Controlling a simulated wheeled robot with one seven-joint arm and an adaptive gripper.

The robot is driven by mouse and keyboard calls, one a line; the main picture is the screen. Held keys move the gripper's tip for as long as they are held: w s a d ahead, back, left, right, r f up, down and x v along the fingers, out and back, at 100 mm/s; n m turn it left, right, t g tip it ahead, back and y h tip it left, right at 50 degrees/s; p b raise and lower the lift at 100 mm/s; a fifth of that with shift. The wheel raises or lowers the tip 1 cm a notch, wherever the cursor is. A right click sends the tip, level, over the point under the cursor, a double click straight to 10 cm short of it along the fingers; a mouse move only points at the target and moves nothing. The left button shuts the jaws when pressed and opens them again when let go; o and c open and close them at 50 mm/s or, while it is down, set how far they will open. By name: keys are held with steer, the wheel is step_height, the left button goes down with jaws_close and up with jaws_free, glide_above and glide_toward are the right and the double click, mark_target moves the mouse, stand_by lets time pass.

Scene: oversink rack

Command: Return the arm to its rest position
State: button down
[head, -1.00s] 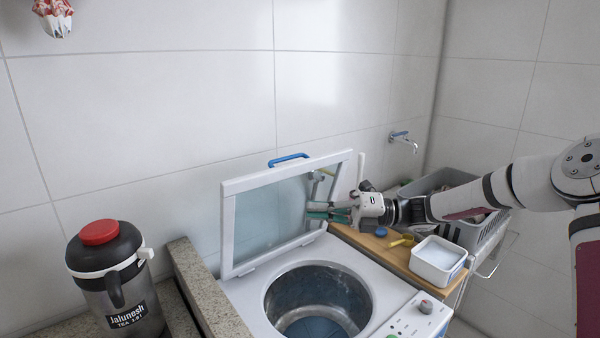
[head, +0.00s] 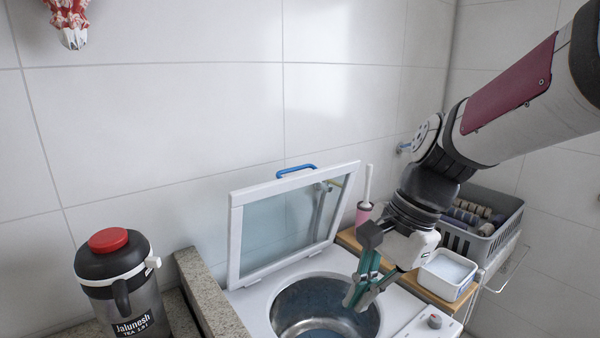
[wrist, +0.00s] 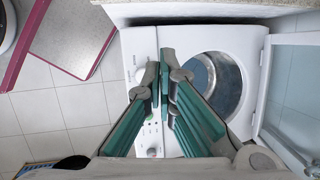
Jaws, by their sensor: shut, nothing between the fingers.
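My gripper (head: 358,300) points down in the head view, above the right part of the washer's round tub opening (head: 300,300). Its green fingers are shut with nothing between them. In the wrist view, my gripper (wrist: 163,72) has its fingertips together over the white washer top (wrist: 140,50), left of the metal tub (wrist: 222,80). The arm reaches in from the upper right of the head view.
The washer's glass lid (head: 285,225) stands open behind the tub. A white container (head: 447,272) and a grey crate (head: 470,215) with rolled items stand at right. A black jug with a red lid (head: 112,270) stands at left, beside a stone ledge (head: 205,285).

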steer(key=s+d+r+n+t+h, duration=0.4)
steer(key=s+d+n+t, duration=0.1)
steer(key=s+d+n, duration=0.5)
steer(key=shift+s+r+n, duration=0.15)
steer(key=shift+s+n, duration=0.45)
steer(key=shift+s, duration=0.25)
